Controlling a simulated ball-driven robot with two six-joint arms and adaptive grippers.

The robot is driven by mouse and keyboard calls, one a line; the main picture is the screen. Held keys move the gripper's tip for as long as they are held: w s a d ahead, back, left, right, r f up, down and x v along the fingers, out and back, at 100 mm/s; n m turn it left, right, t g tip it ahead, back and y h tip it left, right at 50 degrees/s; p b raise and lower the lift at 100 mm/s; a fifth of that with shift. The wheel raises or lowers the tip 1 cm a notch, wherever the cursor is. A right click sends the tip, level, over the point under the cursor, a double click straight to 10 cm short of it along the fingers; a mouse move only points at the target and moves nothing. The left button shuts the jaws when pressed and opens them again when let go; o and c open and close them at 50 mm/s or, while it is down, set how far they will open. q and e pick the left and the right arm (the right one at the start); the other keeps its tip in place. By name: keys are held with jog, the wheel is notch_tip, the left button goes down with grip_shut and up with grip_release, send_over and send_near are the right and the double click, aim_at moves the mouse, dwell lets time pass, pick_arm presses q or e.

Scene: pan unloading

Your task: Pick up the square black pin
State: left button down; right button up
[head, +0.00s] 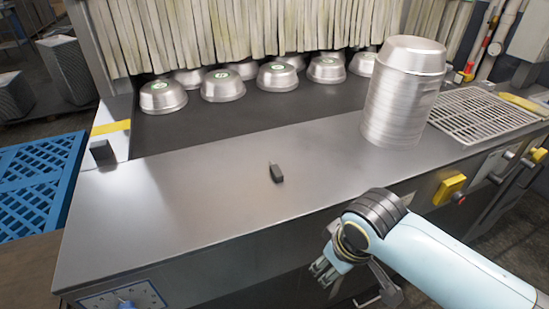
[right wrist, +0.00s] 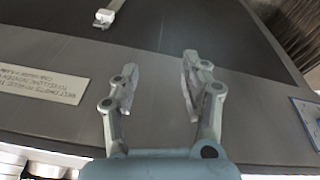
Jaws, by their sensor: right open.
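A small black pin (head: 277,173), block-like with a thin tip at its far end, lies on the bare metal counter (head: 190,205) in the middle of the head view. Another dark block (head: 102,152) stands at the counter's left end. My right gripper (head: 328,271) is below and right of the pin in the head view, near the counter's front edge and apart from the pin. In the right wrist view the right gripper (right wrist: 160,64) is open, with nothing between its fingers. My left gripper is not in view.
A tall stack of metal pans (head: 401,105) stands on the right of the counter, beside a metal grate (head: 480,115). Several upturned pans (head: 277,76) sit on the dark belt (head: 220,120) before a strip curtain. A blue pallet (head: 40,180) lies at left.

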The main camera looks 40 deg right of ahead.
notch_tip(320, 180, up, 8)
jog(key=w+p, duration=0.2)
jog(key=shift+m+g, duration=0.6)
jog(key=shift+m, duration=0.3)
jog(key=w+r, duration=0.1)
jog(key=w, duration=0.2)
jog(key=w+r, duration=0.2)
jog(key=w, duration=0.2)
jog(key=w+r+p, duration=0.1)
jog(key=w, duration=0.2)
jog(key=shift+w+d+r, duration=0.15)
jog(key=shift+w+d, duration=0.15)
notch_tip(320, 180, up, 7)
jog(key=m+g+y+p, duration=0.1)
jog(key=m, duration=0.1)
send_over(276, 169)
jog(key=f, duration=0.5)
jog(key=shift+w+a+p, duration=0.15)
jog(key=shift+w+p, duration=0.1)
jog(key=shift+p, duration=0.05)
jog(key=f, duration=0.5)
jog(key=shift+s+p, duration=0.25)
jog(key=shift+p, duration=0.15)
grip_shut()
